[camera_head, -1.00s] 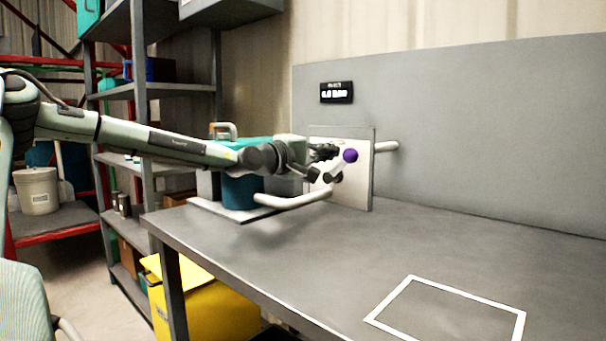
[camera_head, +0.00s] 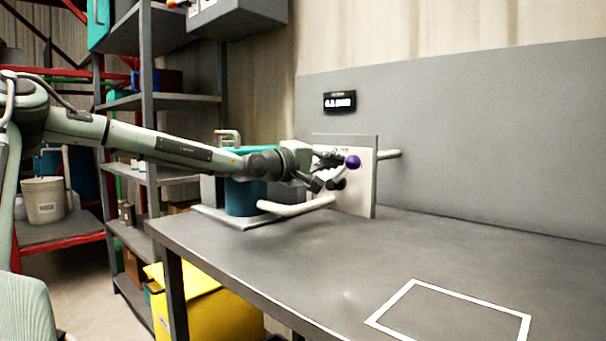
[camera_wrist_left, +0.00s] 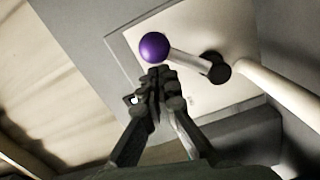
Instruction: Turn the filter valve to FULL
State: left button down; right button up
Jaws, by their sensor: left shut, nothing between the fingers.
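The filter valve has a lever with a purple ball knob (camera_head: 353,162) and a dark hub (camera_head: 337,184), mounted on an upright white panel (camera_head: 358,200). In the left wrist view the purple knob (camera_wrist_left: 154,47) is at the end of a light lever (camera_wrist_left: 188,61) that runs to the dark hub (camera_wrist_left: 215,67). My left gripper (camera_head: 335,160) is shut and empty, its fingertips (camera_wrist_left: 158,80) right beside the knob; I cannot tell whether they touch. The panel markings are too small to read. My right gripper is out of view.
A teal pump (camera_head: 245,195) with a pale pipe (camera_head: 300,205) stands left of the panel on the grey table (camera_head: 270,250). A small display (camera_head: 339,101) hangs on the wall behind. A white outlined rectangle (camera_head: 400,290) marks clear table at the front right.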

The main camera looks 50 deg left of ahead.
pick_arm(q)
jog(key=s, duration=1.2)
